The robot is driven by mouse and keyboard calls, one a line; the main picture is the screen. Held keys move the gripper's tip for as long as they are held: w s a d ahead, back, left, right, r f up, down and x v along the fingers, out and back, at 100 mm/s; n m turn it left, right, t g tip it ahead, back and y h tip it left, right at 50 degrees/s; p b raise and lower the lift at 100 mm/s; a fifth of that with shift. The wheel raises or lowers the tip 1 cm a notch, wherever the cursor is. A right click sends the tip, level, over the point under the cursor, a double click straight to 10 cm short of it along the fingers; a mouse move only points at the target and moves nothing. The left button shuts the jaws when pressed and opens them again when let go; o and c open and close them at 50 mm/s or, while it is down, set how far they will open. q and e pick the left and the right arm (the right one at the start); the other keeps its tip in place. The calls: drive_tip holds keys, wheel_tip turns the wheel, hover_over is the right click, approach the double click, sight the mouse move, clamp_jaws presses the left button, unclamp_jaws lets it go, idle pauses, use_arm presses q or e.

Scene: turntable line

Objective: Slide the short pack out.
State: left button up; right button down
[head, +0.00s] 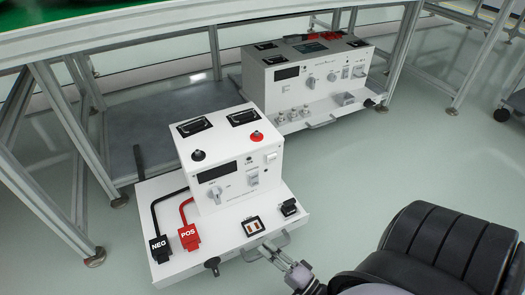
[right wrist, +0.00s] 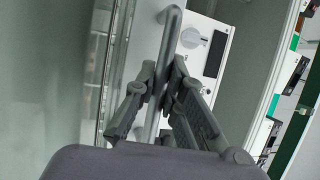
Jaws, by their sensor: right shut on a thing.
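The short pack (head: 227,165) is a white unit with a display, a knob and black and red posts, standing on a white base plate (head: 215,247). NEG (head: 158,248) and POS (head: 188,236) plugs with black and red leads sit on that plate. My right gripper (head: 268,248) is at the grey handle (head: 284,240) on the plate's front edge. In the right wrist view, my right gripper (right wrist: 165,92) is shut on the handle bar (right wrist: 170,40), with a finger on either side. My left gripper is not in view.
A longer white pack (head: 310,75) stands behind, to the right, close to the short pack. The table's metal legs (head: 65,125) rise at left, with a dark lower shelf (head: 160,125) between them. Open floor (head: 400,150) lies to the right.

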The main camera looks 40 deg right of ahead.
drive_tip(key=shift+s+a, duration=0.15)
drive_tip(key=shift+s, duration=0.75)
drive_tip(key=c, duration=1.7)
unclamp_jaws()
drive_tip(key=shift+o, duration=0.2)
